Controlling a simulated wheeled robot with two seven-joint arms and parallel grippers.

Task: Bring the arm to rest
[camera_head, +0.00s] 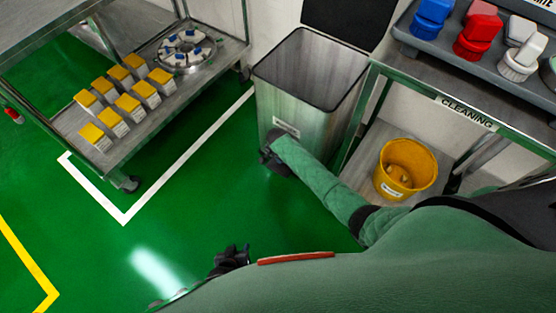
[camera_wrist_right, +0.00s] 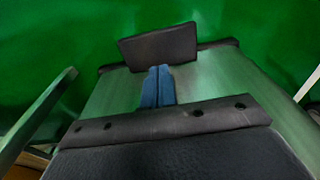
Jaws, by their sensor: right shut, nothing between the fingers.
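My right arm, in a green sleeve, reaches in from the right in the head view. Its dark gripper (camera_head: 276,155) is in front of the lower part of the metal bin (camera_head: 312,75); whether it touches the bin cannot be told. In the right wrist view its two blue fingers (camera_wrist_right: 157,88) are pressed together with nothing between them. My left gripper (camera_head: 230,259) is a small dark shape low in the head view, over the green floor beside my body. Its fingers are too small to read.
The bin's black lid stands open. A steel cart (camera_head: 125,160) at left carries several yellow-topped boxes and a round tray (camera_head: 185,68). Floor (camera_head: 190,220) at lower left is clear.

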